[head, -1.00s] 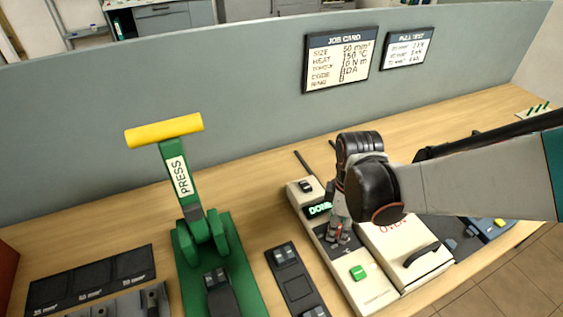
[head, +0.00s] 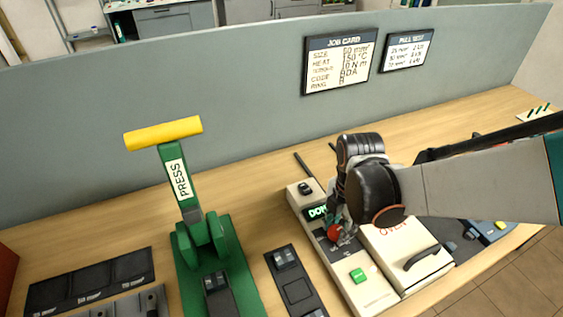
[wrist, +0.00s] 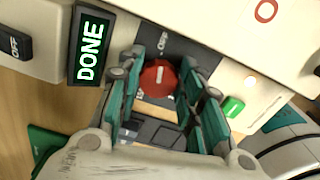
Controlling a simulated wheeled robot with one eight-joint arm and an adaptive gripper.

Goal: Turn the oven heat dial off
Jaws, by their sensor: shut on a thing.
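The oven (head: 372,295) is a cream unit on the bench, with a lit green DONE display (head: 317,212). Its red heat dial (head: 334,232) sits on the dark strip of the panel below the display. My gripper (head: 342,227) reaches down over the panel from the right. In the wrist view the red dial (wrist: 160,77), with a pale line on its face, lies between the teal fingers (wrist: 166,82), which are shut on it. The DONE display (wrist: 90,46) is left of the fingers there.
A black OFF switch (wrist: 12,40) and a green button (head: 358,274) flank the dial. The oven's lid handle (head: 421,255) is to the right. The green press (head: 205,245) with its yellow handle stands left. A grey partition (head: 230,90) runs behind the bench.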

